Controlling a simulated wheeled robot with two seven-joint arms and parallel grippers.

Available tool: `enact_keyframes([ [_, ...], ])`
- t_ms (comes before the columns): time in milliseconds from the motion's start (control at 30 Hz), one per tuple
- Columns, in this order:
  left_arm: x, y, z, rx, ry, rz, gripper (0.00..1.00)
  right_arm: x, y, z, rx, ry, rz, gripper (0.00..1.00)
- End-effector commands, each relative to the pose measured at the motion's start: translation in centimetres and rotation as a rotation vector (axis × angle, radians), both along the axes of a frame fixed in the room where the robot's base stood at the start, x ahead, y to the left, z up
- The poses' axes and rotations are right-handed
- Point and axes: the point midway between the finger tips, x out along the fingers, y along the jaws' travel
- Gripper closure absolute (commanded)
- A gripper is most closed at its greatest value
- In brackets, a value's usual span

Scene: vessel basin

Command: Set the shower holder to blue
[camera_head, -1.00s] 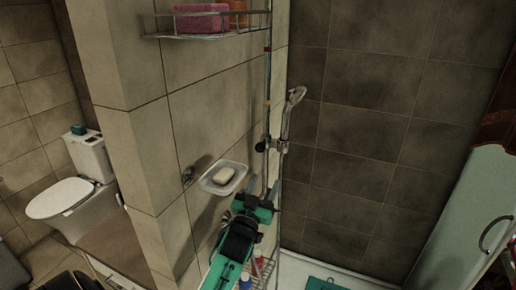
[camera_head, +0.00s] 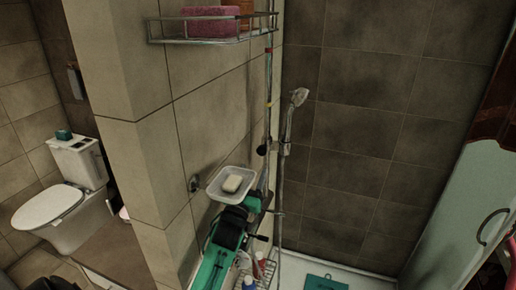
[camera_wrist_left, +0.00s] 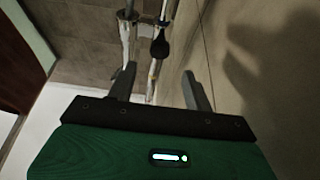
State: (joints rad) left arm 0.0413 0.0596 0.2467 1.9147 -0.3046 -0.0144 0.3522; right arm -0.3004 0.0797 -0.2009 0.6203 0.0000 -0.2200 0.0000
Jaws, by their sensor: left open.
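The shower holder (camera_head: 283,149) is a chrome clamp with a dark knob (camera_head: 262,149) on the vertical rail (camera_head: 268,80). The hand shower (camera_head: 298,97) sits in it, head up. A red and yellow mark shows on the rail above the holder; I cannot clearly make out a blue mark. My left gripper (camera_head: 264,216), green and black, is below the holder, beside the rail. In the left wrist view, its fingers (camera_wrist_left: 159,84) are apart, with the rail and dark knob (camera_wrist_left: 160,48) beyond them. The knob is not gripped. My right gripper is out of view.
A soap dish (camera_head: 213,190) with soap (camera_head: 232,184) is on the wall close above my left gripper. A wire shelf (camera_head: 200,41) holds a pink sponge (camera_head: 210,21) higher up. Bottles (camera_head: 245,260) stand in a low basket. Open space lies right of the rail.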

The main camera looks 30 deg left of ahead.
Motion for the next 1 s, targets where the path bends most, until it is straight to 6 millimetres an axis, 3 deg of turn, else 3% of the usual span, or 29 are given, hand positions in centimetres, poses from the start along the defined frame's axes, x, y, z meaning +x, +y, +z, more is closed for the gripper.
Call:
enact_keyframes([
  [200,3.9,1.0,2.4,0.000,-0.002,0.001,0.49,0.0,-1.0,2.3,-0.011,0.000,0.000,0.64],
  [500,7.5,1.9,3.8,-0.001,-0.003,0.001,0.49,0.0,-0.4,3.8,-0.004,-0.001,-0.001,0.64],
  [900,8.3,2.1,3.8,0.000,-0.002,0.001,0.49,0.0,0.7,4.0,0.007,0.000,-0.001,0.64],
  [933,8.2,2.1,3.9,0.000,-0.002,0.001,0.51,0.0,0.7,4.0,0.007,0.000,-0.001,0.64],
  [1000,8.2,2.1,3.9,0.000,-0.002,0.001,0.64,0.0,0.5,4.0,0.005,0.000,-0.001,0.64],
])
